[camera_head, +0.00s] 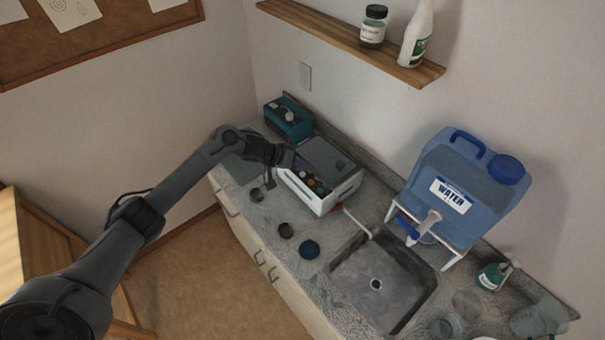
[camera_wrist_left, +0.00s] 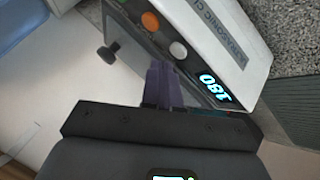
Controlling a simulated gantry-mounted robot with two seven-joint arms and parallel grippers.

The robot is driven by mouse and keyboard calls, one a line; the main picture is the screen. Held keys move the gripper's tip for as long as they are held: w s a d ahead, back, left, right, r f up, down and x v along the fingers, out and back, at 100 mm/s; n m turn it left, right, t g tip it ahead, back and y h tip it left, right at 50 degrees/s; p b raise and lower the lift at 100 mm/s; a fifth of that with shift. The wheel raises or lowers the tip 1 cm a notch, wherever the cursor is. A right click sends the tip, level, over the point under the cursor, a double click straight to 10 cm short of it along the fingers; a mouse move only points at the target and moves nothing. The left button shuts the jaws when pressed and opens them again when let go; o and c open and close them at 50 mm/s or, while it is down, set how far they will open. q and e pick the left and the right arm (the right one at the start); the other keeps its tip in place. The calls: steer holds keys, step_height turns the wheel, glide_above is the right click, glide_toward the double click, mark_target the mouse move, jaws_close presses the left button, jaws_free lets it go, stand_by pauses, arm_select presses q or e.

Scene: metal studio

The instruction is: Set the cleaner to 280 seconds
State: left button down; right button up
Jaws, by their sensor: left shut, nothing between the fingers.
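The ultrasonic cleaner (camera_head: 343,187), a white box with a grey top, stands on the counter left of the sink. The left wrist view shows its front panel up close, with part of the lettered label (camera_wrist_left: 215,30), an orange button (camera_wrist_left: 150,20), a white button (camera_wrist_left: 178,50) and a lit blue display (camera_wrist_left: 214,88). The display appears rotated and seems to read 180. My left gripper (camera_head: 287,158) is at the cleaner's left end. Its fingers (camera_wrist_left: 163,85) are shut and empty, close to the panel by the white button and display; contact cannot be told. My right gripper is not in view.
A teal device (camera_head: 288,118) stands behind my gripper. The sink (camera_head: 362,302), a blue water container (camera_head: 465,205) and a bottle (camera_head: 492,277) are to the right.

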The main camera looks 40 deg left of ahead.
arm_select(q)
steer(key=shift+f, duration=0.35)
steer(key=shift+f, duration=0.4)
stand_by(0.6)
stand_by(0.3)
steer(key=shift+r+p, duration=0.8)
steer(key=shift+p, duration=0.45)
step_height(320, 180, up, 5)
steer(key=p, duration=0.5)
steer(key=shift+p, duration=0.3)
